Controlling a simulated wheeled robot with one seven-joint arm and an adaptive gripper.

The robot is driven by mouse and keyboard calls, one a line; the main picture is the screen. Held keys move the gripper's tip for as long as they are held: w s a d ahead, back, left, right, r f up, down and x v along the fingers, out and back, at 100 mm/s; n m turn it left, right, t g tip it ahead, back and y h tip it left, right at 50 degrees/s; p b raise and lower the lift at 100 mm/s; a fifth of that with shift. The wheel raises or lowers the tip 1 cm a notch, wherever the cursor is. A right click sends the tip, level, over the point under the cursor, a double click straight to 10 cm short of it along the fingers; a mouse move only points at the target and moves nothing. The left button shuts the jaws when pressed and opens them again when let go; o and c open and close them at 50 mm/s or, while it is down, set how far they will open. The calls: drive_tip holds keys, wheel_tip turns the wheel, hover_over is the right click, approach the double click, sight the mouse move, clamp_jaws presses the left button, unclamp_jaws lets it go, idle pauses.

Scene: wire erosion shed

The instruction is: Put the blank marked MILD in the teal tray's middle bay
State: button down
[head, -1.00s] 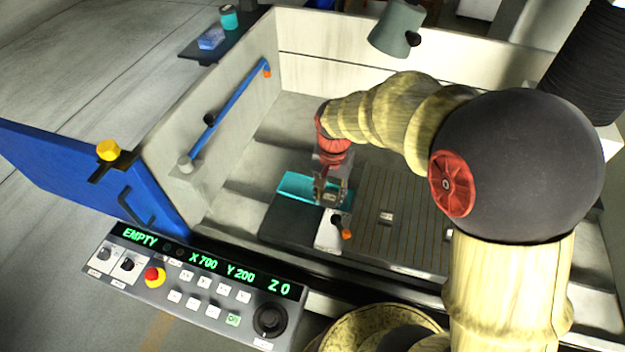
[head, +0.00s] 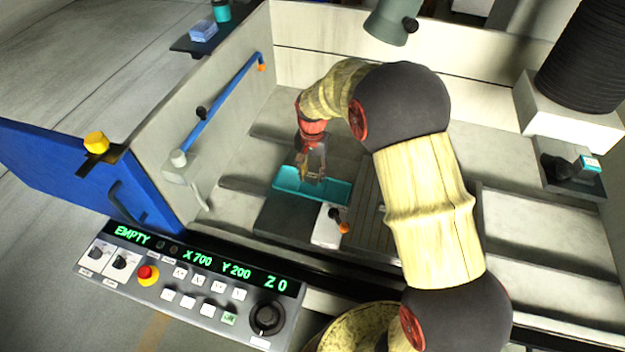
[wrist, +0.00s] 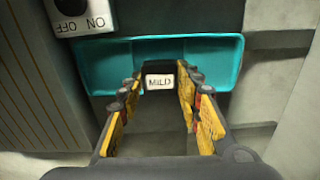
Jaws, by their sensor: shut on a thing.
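The blank marked MILD (wrist: 159,81), a small dark block with a white label, is between my gripper's fingertips (wrist: 160,85) in the wrist view. The teal tray (wrist: 110,57) lies around and beneath it there, with the blank near the middle of its length. I cannot tell whether the blank touches the tray floor, and the bay dividers are not clear. The blank is too small to make out there.
A white block with an ON/OFF label (wrist: 82,14) and an orange-tipped lever (head: 344,228) stands close beside the tray. A slatted plate (wrist: 35,85) lies to one side. The control panel (head: 195,280) runs along the front; a blue rail (head: 222,108) is at left.

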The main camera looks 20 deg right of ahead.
sight(313, 176)
drive_tip(key=shift+f, duration=1.4)
drive_tip(key=shift+f, duration=0.1)
drive_tip(key=shift+f, duration=0.1)
drive_tip(key=c, duration=1.2)
unclamp_jaws()
drive_tip(key=shift+s, duration=0.1)
drive_tip(key=shift+c, duration=0.2)
